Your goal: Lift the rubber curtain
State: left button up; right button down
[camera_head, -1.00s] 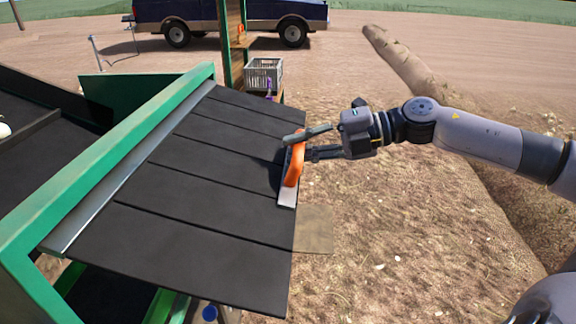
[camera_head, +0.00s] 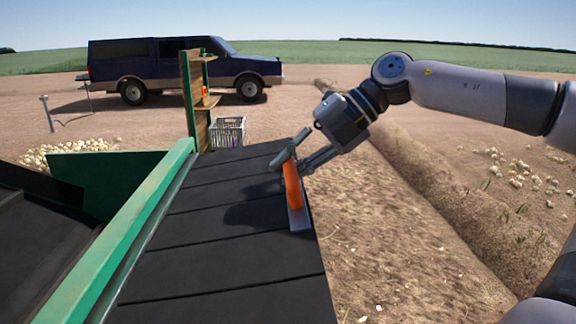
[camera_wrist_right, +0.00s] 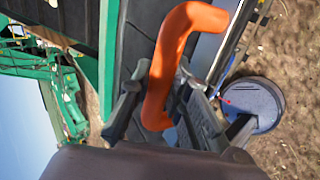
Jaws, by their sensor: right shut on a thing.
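The black rubber curtain (camera_head: 225,262) is made of several wide strips and hangs from the green frame bar (camera_head: 120,240) on its left. A metal strip with an orange handle (camera_head: 292,186) is on its outer edge. My right gripper (camera_head: 292,162) is shut on the orange handle. The right wrist view shows the handle (camera_wrist_right: 172,65) between the two fingers. The curtain is held out sideways at its outer edge. My left gripper is not in view.
A grey crate (camera_head: 228,132) stands by a wooden post (camera_head: 196,100) beyond the curtain. A dark blue vehicle (camera_head: 180,68) is parked farther back. Onions (camera_head: 70,152) lie in a heap at left.

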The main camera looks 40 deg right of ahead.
jog(key=shift+a+r, duration=0.1)
jog(key=shift+r, duration=0.3)
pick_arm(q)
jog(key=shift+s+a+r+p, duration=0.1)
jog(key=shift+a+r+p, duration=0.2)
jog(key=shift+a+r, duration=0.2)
pick_arm(e)
jog(key=shift+w+a+r+g+h, duration=0.15)
jog(key=shift+r+g+h, duration=0.15)
jog(key=shift+r+h, duration=0.1)
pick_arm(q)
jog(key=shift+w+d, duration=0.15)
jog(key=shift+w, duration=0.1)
pick_arm(e)
jog(key=c, duration=1.5)
grip_release()
jog(key=shift+a, duration=0.1)
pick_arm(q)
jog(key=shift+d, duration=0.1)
pick_arm(e)
jog(key=shift+r, duration=0.1)
jog(key=v, duration=1.2)
